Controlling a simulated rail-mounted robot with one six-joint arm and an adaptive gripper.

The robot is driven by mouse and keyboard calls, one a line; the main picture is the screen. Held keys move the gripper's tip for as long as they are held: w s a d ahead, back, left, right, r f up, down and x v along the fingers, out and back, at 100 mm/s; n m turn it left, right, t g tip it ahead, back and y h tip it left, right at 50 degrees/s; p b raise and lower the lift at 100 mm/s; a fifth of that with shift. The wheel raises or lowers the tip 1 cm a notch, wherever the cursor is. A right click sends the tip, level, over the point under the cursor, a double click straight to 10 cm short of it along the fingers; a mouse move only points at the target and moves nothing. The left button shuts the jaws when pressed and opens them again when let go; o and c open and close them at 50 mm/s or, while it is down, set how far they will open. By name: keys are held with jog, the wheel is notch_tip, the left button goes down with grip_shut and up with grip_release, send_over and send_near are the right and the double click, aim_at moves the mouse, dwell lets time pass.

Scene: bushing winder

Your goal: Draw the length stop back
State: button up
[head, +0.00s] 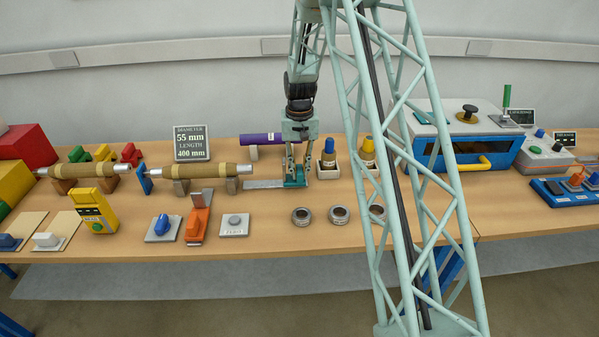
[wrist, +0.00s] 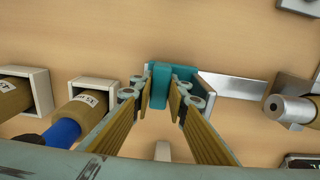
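The length stop is a teal block (head: 297,177) at the right end of a flat metal rail (head: 262,184) on the bench, right of the near mandrel. In the wrist view the teal block (wrist: 172,74) stands at the end of the grey rail (wrist: 240,86). My gripper (head: 291,167) points down over the block. In the wrist view my gripper's fingertips (wrist: 163,92) lie on both sides of the block's upright part, with no clear gap showing. The fingers hide part of the block.
The mandrel with a brown roll (head: 207,171) is left of the rail; its metal end (wrist: 290,108) is near the rail in the wrist view. Metal rings (head: 301,216) lie in front. A purple roll (head: 262,140) lies behind.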

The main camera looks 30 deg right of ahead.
grip_shut()
jog(key=shift+s+d, duration=0.2)
jog(key=shift+d, duration=0.3)
jog(key=shift+o, duration=1.7)
grip_release()
jog(key=shift+o, duration=0.9)
jog(key=shift+s+d, duration=0.1)
jog(key=shift+d, duration=0.05)
jog(key=shift+r, duration=0.1)
